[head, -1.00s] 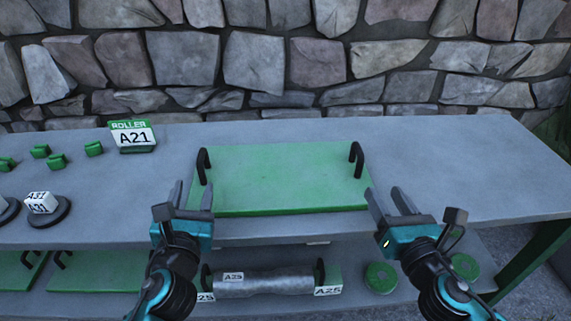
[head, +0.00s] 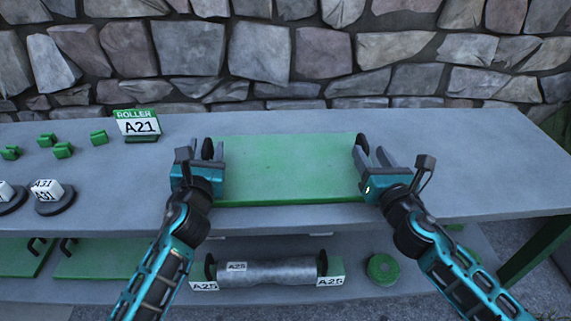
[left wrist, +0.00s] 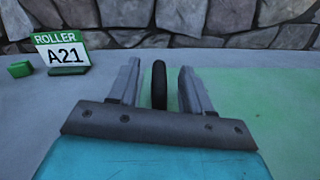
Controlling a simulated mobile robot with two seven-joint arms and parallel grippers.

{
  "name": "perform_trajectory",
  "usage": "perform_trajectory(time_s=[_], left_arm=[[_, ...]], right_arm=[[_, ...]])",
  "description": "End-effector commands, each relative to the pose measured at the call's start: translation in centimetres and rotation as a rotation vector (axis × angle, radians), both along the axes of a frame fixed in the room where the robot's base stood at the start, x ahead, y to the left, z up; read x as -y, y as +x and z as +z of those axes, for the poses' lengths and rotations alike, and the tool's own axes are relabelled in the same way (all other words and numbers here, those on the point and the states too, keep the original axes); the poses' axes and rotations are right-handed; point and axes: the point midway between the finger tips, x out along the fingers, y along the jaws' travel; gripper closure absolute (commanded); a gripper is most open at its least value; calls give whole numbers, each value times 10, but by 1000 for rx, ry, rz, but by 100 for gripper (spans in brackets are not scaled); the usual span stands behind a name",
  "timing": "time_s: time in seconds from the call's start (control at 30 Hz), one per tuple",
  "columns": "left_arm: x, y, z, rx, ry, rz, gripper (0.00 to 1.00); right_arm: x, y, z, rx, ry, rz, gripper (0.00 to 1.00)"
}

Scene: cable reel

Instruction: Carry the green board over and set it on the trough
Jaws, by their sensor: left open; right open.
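The green board (head: 287,168) lies flat on the grey table top and has a black handle at each end. My left gripper (head: 203,152) is open at the left handle. In the left wrist view, that black handle (left wrist: 159,85) stands between the two open fingers (left wrist: 159,88), with a gap visible on each side. My right gripper (head: 374,157) is open at the right handle (head: 362,143), which is partly hidden by the fingers. I cannot make out the trough for certain; a grey metal roller-like piece (head: 267,272) with A25 labels lies on the lower shelf.
A ROLLER A21 sign (head: 137,124) and several small green blocks (head: 63,150) stand at the left of the table (head: 460,165). White A31 cubes (head: 46,190) sit on dark discs. A green ring (head: 382,268) lies on the lower shelf. The table's right side is clear.

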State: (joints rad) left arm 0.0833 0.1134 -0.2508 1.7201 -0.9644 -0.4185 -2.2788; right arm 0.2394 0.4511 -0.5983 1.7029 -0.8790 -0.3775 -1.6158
Motion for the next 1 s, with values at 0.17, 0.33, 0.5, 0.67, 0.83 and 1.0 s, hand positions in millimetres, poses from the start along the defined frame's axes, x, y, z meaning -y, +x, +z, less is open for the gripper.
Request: perform_trajectory(time_s=[0.17,0.33,0.5,0.67,0.83,1.0], left_arm=[[-2,23,0,0,-1,0,51],[-3,32,0,-1,-1,0,51],[-3,33,0,0,-1,-1,51],[-3,33,0,0,-1,-1,54],[-3,32,0,0,-1,-1,70],[-3,32,0,-1,0,0,87]], right_arm=[[-6,22,0,0,2,0,51],[-8,31,0,0,2,2,51],[-8,32,0,-1,1,2,51],[-8,32,0,-1,1,2,53],[-8,32,0,-1,1,1,70],[-8,32,0,-1,1,1,86]])
